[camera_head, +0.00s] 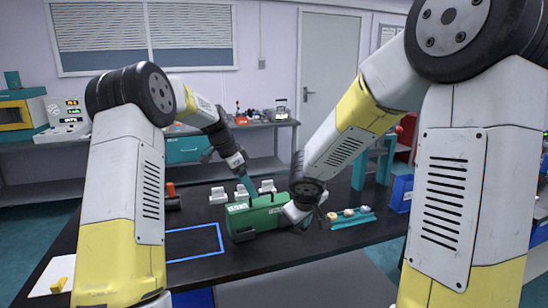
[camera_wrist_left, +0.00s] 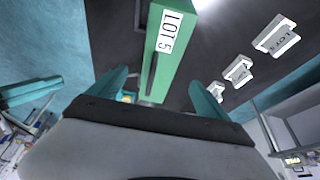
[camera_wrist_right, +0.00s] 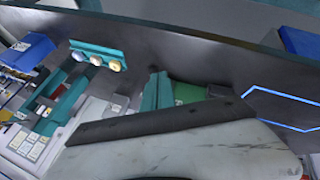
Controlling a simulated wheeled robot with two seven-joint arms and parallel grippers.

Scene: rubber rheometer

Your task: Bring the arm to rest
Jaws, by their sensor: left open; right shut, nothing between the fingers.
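A teal rack (camera_head: 350,218) with several round pieces lies right of the green box. White labelled holders (camera_head: 218,195) stand behind the box. A blue-outlined area (camera_head: 194,242) is clear at left. A teal frame (camera_head: 386,160) and blue bin (camera_head: 400,193) stand at right.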

